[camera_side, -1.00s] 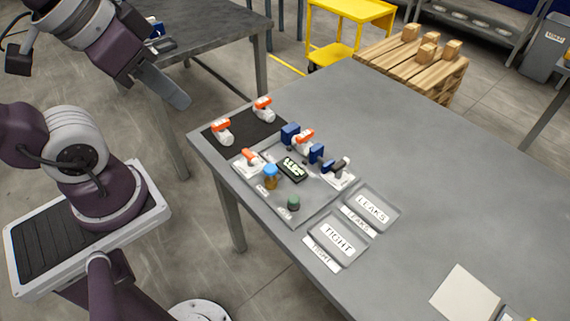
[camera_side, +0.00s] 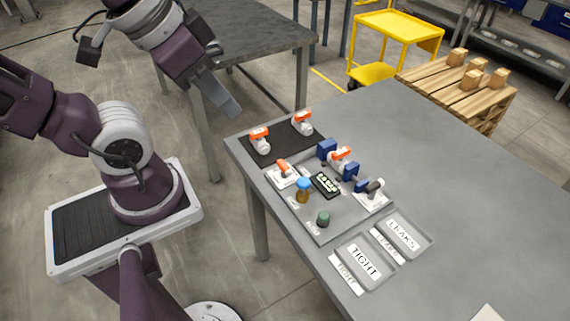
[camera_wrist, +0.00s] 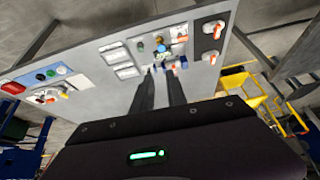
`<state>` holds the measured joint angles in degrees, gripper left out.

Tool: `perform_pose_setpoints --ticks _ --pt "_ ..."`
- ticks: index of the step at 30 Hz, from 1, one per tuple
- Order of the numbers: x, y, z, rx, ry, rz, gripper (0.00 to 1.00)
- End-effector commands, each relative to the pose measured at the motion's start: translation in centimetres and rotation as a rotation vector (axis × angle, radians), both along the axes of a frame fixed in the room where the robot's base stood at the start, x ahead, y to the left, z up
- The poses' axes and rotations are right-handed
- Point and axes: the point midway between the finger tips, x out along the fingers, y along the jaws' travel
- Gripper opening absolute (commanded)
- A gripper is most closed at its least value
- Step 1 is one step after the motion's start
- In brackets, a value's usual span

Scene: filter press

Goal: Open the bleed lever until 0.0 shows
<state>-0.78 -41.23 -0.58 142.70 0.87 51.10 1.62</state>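The grey test board (camera_side: 322,229) lies on the table. It carries a small dark display (camera_side: 326,184) with pale digits too small to read. An orange-handled lever (camera_side: 283,168) on a white base sits at its left, and a dark-handled lever (camera_side: 375,187) on a white base at its right; I cannot tell which is the bleed lever. An orange-handled valve (camera_side: 341,154) sits between blue clamp blocks (camera_side: 327,149). My gripper (camera_side: 234,108) is raised left of the table, apart from everything. In the wrist view its fingers (camera_wrist: 159,73) are open with nothing between them.
Two orange-handled valves (camera_side: 260,141) stand on a black mat (camera_side: 283,152) behind the board. A blue-capped amber bottle (camera_side: 303,190) and a green knob (camera_side: 323,218) are on the board. The TIGHT tray (camera_side: 364,263) and LEAKS tray (camera_side: 404,235) lie right of it. Free table extends right.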

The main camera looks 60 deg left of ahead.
Motion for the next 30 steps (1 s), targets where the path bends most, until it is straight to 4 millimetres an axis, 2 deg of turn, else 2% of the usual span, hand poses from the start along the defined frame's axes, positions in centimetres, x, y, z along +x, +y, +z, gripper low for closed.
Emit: perform_pose_setpoints --ticks 1,3,5,8,9,13,15,18,22,30 --pt "1.0 0.6 -0.4 0.050 0.034 -0.032 0.29" --pt "3.3 2.0 -1.4 0.173 0.114 -0.138 0.38" --pt "5.9 3.7 -2.9 0.283 0.207 -0.279 0.38" --pt "9.9 6.3 -6.6 0.402 0.354 -0.566 0.38" --pt "11.3 7.3 -8.5 0.424 0.402 -0.691 0.38" --pt "14.6 9.4 -15.4 0.420 0.475 -1.089 0.38" --pt "15.6 9.8 -18.6 0.395 0.463 -1.259 0.38" --pt "16.4 9.9 -21.9 0.366 0.424 -1.421 0.38" --pt "16.7 9.8 -23.8 0.351 0.393 -1.506 0.38" --pt "16.6 9.7 -28.7 0.349 0.396 -1.515 0.38"
